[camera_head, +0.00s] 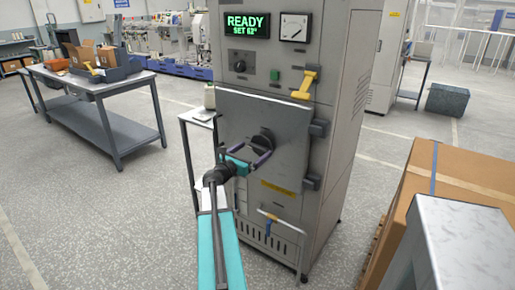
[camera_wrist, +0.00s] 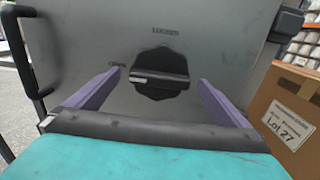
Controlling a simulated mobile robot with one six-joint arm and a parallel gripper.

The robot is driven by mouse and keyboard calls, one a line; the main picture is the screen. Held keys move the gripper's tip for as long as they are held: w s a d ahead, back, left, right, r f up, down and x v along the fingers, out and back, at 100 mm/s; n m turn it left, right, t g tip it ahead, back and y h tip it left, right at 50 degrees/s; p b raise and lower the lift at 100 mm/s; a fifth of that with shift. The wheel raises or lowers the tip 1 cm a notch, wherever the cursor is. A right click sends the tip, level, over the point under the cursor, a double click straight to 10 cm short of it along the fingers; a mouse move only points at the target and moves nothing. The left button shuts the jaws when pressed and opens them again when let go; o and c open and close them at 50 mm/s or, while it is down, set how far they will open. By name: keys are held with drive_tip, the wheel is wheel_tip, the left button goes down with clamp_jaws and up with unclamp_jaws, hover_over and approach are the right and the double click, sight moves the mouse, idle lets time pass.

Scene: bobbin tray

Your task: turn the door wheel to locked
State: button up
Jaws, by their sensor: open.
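The door wheel (camera_head: 265,134) is a dark knob on the grey cabinet door (camera_head: 290,122). In the wrist view the wheel (camera_wrist: 158,65) is a dark faceted disc with a raised bar across it. The bar lies about level, with a pale patch at its left end. A label reading "LOCKED" is above the wheel, and a small label, seemingly "OPEN", is to its left. My gripper (camera_head: 259,147) is open in front of the wheel. In the wrist view its two purple fingers (camera_wrist: 160,78) stand either side of the bar, with gaps to it.
The cabinet display (camera_head: 247,25) reads "READY SET 62°". A yellow handle (camera_head: 305,84) is above the door, and dark hinges (camera_head: 318,128) are on its right side. A cardboard box (camera_head: 455,165) stands to the right. A workbench (camera_head: 95,85) is at the left, with open floor between.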

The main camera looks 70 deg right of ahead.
sight(256, 148)
drive_tip(key=shift+x, duration=1.9)
drive_tip(key=c, duration=0.9)
